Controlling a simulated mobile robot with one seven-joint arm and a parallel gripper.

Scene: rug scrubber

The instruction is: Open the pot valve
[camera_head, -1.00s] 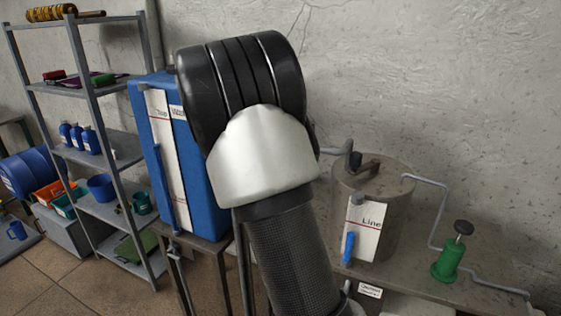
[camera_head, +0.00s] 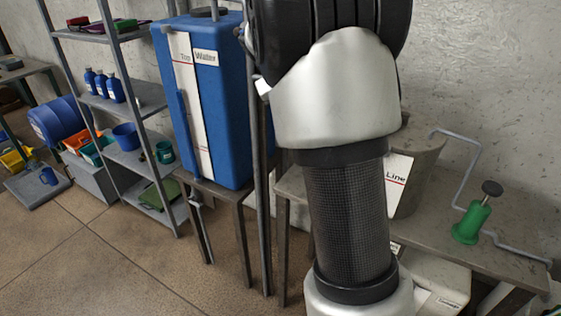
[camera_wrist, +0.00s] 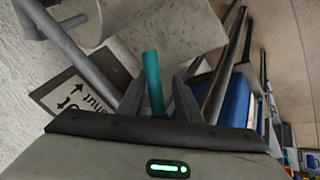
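The grey metal pot (camera_head: 425,165) stands on a bench at the right in the head view, partly hidden behind my arm. A white "Line" label (camera_head: 398,180) shows on its front. A teal handle (camera_wrist: 153,82) shows between the two fingers of my gripper (camera_wrist: 158,92). The fingers are apart, with a gap on each side of the handle. I cannot tell how deep it sits between them. The head view does not show my gripper.
A sign with arrows and upside-down lettering (camera_wrist: 72,98) is left of the fingers. A grey pipe (camera_wrist: 75,45) runs nearby. The blue water tank (camera_head: 215,110) stands left of my arm, and a green pump (camera_head: 473,222) right. Floor is clear at front left.

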